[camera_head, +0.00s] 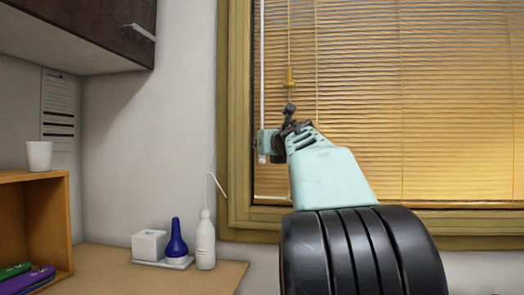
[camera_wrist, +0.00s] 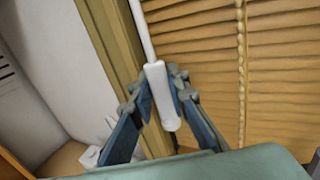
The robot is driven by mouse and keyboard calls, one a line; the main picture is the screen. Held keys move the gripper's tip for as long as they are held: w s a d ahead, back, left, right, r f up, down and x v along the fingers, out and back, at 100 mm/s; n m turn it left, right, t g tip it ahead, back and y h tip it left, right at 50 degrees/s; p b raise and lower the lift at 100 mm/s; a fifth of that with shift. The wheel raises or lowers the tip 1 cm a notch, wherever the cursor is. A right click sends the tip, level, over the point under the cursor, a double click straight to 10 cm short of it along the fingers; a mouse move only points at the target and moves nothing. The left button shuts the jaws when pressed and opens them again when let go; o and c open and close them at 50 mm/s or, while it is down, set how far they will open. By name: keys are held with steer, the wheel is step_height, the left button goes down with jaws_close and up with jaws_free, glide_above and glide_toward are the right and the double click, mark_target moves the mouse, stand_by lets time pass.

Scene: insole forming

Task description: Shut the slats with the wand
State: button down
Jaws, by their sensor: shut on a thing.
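The white wand (camera_head: 262,60) hangs straight down at the left edge of the window blind. Its thicker white handle (camera_wrist: 161,98) sits between the two fingers of my gripper (camera_wrist: 158,88) in the wrist view. My gripper (camera_head: 270,143) is shut on the handle near its lower end; the handle's tip shows below the fingers. The tan slats (camera_head: 430,110) lie close together over most of the blind. Thin bluish gaps show between slats near the top.
A wooden window frame (camera_head: 236,120) stands just left of the wand. A white bottle (camera_head: 206,240), a blue bottle (camera_head: 176,242) and a white box (camera_head: 148,244) stand on the counter (camera_head: 215,277) at lower left.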

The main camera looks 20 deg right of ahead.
steer(key=shift+n+y+b, duration=0.4)
steer(key=shift+y+b, duration=0.1)
steer(key=shift+y, duration=0.1)
steer(key=c, duration=1.8)
jaws_free()
steer(key=shift+c, duration=0.2)
steer(key=s, duration=0.7)
steer(key=shift+s+a, duration=0.2)
steer(key=shift+s, duration=0.05)
